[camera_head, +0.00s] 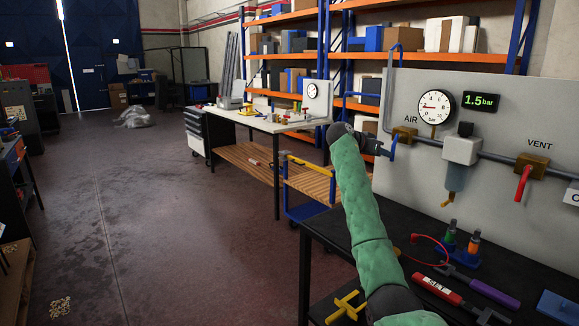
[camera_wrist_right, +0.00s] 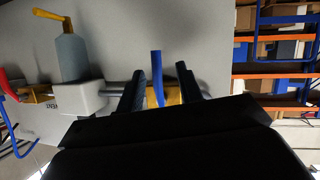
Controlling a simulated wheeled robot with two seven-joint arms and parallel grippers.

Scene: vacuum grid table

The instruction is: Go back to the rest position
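My right arm in its green sleeve reaches up to the grey panel in the head view. My right gripper (camera_head: 377,146) is at the AIR valve (camera_head: 405,135), a brass-coloured body on the pipe with a blue handle (camera_head: 393,148). In the right wrist view the two dark fingers of the gripper (camera_wrist_right: 158,78) stand apart, one on each side of the blue handle (camera_wrist_right: 157,65). Gaps show between handle and fingers, so the gripper looks open. How deep the handle sits between them I cannot tell. My left gripper is not in view.
The panel (camera_head: 500,112) carries a dial gauge (camera_head: 437,106), a display (camera_head: 482,101) reading 1.5 bar, a filter unit (camera_head: 460,165) and a VENT valve with red handle (camera_head: 523,184). The black table (camera_head: 340,228) holds several tools. Open floor (camera_head: 150,230) lies left.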

